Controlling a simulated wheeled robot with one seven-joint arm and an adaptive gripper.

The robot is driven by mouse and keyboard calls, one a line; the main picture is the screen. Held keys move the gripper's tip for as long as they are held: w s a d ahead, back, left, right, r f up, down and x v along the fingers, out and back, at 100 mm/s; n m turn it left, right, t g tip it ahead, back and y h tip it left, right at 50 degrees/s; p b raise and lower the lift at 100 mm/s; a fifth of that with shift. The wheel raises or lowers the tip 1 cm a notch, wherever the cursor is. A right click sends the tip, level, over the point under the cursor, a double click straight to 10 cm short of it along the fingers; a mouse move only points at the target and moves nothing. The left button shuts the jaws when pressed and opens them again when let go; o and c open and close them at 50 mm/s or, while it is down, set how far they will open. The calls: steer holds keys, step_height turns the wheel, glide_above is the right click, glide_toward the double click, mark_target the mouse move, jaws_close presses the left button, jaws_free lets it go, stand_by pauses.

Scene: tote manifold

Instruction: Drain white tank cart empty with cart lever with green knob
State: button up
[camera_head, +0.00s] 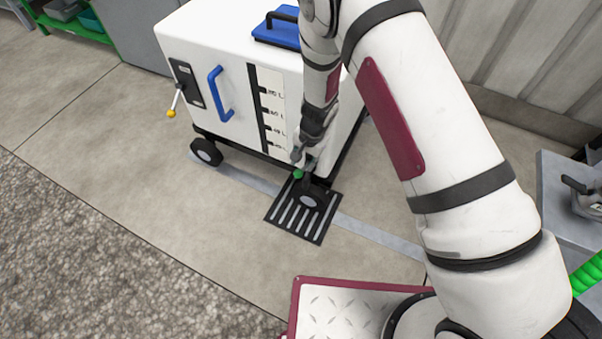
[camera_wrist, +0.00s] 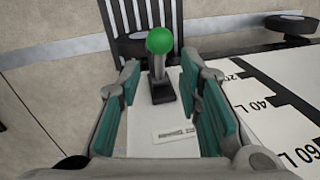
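The white tank cart (camera_head: 218,38) stands on the floor with a blue handle (camera_head: 221,94) and a litre gauge (camera_head: 265,110) on its front. The cart lever with a green knob (camera_wrist: 159,41) sticks out from the cart's low front in the wrist view; the knob also shows in the head view (camera_head: 298,174). My gripper (camera_wrist: 160,78) is open, with its teal-padded fingers on either side of the lever. A gap shows between each pad and the lever. In the head view, my gripper (camera_head: 303,153) is just above the knob and partly hides the lever.
A slotted black floor drain (camera_head: 310,229) lies below the green knob, with a dark spout over it. Another lever with a yellow knob (camera_head: 171,114) is on the cart's left front. A grey stand (camera_head: 565,215) is at the right.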

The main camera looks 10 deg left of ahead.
mark_target(302, 170)
steer(key=f, duration=0.2)
steer(key=f+b, duration=0.1)
steer(key=f, duration=0.1)
steer(key=a+f+b, duration=0.1)
steer(key=f, duration=0.2)
steer(key=shift+w, duration=0.3)
steer(key=shift+c, duration=0.2)
jaws_close()
